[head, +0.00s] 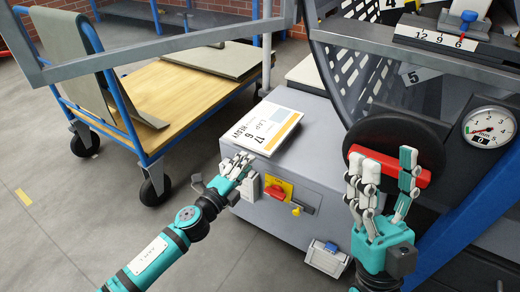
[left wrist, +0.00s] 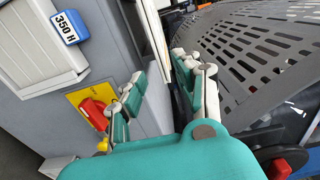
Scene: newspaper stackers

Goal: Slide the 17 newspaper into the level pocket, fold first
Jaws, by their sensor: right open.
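The newspaper (head: 262,127), a flat white item printed with 17, 6 and an orange strip, lies on the grey cabinet top (head: 300,105). My left gripper (head: 241,166) is at its near left edge. In the left wrist view its fingers (left wrist: 160,82) are spread apart, with a thin pale edge (left wrist: 157,35) beyond them; I cannot tell whether they touch the paper. My right gripper (head: 384,172) is open in front of a black disc with a red bar (head: 375,161); contact is unclear. Perforated grey panels (head: 330,70) stand behind; which pocket is level I cannot tell.
A cart with a wooden deck (head: 165,92) stands at the left, carrying grey boards. A metal frame bar (head: 160,47) crosses above. A red switch (head: 275,193) is on the cabinet front. A dial gauge (head: 490,128) is at the right.

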